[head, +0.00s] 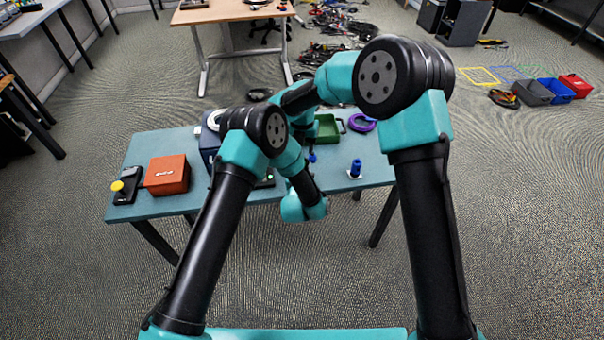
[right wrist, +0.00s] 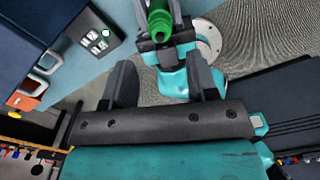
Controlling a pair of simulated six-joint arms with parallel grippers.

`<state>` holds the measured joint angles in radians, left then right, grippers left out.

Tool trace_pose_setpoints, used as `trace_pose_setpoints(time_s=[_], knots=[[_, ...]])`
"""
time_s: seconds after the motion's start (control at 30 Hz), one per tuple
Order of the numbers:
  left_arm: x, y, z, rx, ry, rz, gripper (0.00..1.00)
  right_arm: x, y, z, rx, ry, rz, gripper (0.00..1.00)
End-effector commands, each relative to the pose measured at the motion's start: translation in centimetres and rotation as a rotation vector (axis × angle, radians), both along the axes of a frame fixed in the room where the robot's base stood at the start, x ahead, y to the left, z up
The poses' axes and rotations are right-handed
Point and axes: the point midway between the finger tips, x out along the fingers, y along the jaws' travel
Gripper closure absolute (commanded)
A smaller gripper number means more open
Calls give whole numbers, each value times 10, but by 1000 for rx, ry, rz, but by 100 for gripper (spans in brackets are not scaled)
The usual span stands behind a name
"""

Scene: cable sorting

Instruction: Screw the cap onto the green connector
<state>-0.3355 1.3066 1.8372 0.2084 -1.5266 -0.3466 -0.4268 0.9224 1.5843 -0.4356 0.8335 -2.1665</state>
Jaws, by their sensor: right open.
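A green connector (right wrist: 160,22) shows at the top of the right wrist view, between the dark jaws of my left gripper (right wrist: 160,42), which appears shut on it. My right gripper (right wrist: 160,72) is open, with its two dark fingers spread and nothing between them. The green connector lies beyond its fingertips, apart from them. In the head view my arm links cover most of both grippers, and I cannot make out the green connector there. I cannot identify a loose cap in either view.
The table's front right is mostly clear.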

Motion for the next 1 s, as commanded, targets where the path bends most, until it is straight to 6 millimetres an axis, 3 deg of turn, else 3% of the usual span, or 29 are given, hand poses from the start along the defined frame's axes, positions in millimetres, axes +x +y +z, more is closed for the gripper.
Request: trace_pose_setpoints(time_s=[0.6,1.0], knots=[[0,0,0,0,0,0,100,0,0,-70,-1,1,0,47],[0,0,0,0,0,0,100,0,0,-79,0,0,-1,47]])
